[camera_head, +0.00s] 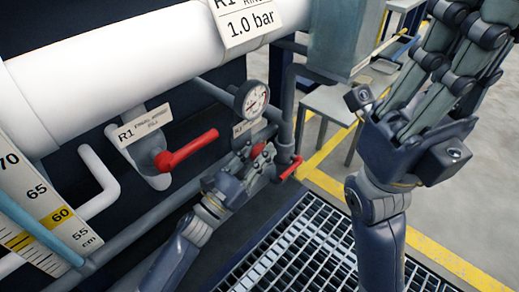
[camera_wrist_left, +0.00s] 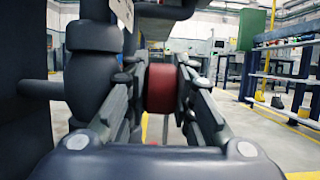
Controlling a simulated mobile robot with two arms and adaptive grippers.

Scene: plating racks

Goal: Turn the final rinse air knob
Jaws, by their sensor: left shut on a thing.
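The air knob is a small red round knob (camera_head: 258,150) below the pressure gauge, mostly hidden by my gripper in the head view. In the left wrist view the red knob (camera_wrist_left: 161,88) sits between the two fingers, its side facing me. My left gripper (camera_head: 255,160) is shut on it, with a finger on each side. A partly hidden R1 tag (camera_head: 243,128) is just above it. The round pressure gauge (camera_head: 252,98) has a white dial. My right gripper (camera_head: 468,35) is raised at the right, empty, its fingers apart and pointing up.
A red lever (camera_head: 187,150) sticks out left of the knob, by an R1 final rinse fill label (camera_head: 140,124). Another red handle (camera_head: 291,168) is close at the right. A large white pipe (camera_head: 120,70) runs above. Metal grating (camera_head: 290,255) covers the floor below.

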